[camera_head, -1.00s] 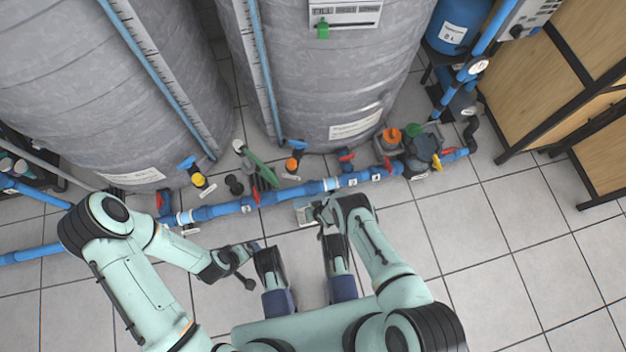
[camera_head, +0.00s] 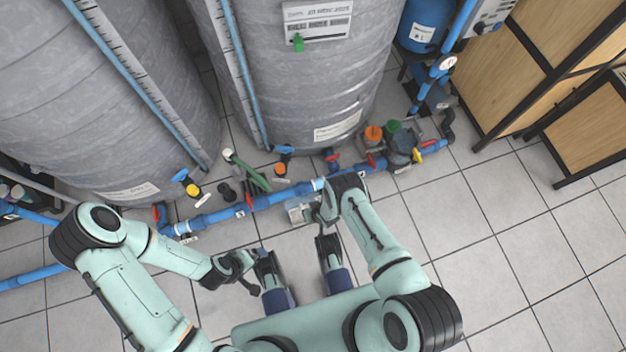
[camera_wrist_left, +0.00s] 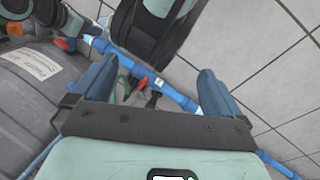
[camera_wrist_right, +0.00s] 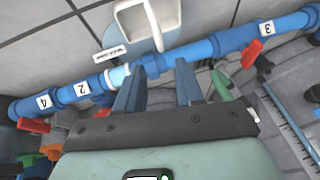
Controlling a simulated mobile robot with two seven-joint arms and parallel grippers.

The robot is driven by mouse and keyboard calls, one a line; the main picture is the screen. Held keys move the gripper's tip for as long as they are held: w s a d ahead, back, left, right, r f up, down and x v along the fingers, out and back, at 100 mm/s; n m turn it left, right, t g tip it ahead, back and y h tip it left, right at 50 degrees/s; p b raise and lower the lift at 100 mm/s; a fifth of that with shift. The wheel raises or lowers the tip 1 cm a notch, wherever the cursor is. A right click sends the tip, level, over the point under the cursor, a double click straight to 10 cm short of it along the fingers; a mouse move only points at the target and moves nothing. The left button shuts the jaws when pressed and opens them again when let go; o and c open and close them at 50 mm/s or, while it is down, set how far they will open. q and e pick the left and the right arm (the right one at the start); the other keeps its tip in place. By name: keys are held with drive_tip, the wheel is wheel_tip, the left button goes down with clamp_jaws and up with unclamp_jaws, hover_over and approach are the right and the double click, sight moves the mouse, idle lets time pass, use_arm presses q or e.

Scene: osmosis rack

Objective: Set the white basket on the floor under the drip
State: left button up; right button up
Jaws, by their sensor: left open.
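The white basket (camera_head: 300,209) is a small pale container near the floor, on the near side of the blue pipe. In the right wrist view the basket (camera_wrist_right: 140,22) shows at the top with its looped handle, beyond the pipe. My right gripper (camera_head: 318,213) is beside the basket's right side in the head view, partly hidden by its own wrist. In its wrist view the fingers (camera_wrist_right: 160,75) stand partly apart with nothing seen between them. Contact with the basket cannot be told. My left gripper (camera_head: 245,264) is open and empty, left of the basket; its spread fingers show in its wrist view (camera_wrist_left: 157,85).
A blue pipe (camera_head: 215,216) with red valves runs low across the floor. Two large grey tanks (camera_head: 300,90) stand behind it. Open tiled floor (camera_head: 490,260) lies to the right, and a wooden cabinet (camera_head: 510,75) stands far right.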

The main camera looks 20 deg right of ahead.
use_arm(q)
drive_tip(key=shift+s+d+r+g+p, duration=0.25)
drive_tip(key=shift+s+r, duration=0.1)
drive_tip(key=shift+s, duration=0.15)
drive_tip(key=shift+s+d+r+g+p, duration=0.1)
drive_tip(key=shift+s+d+r+g, duration=0.1)
drive_tip(key=shift+s+r, duration=0.2)
use_arm(e)
drive_tip(key=shift+v, duration=1.35)
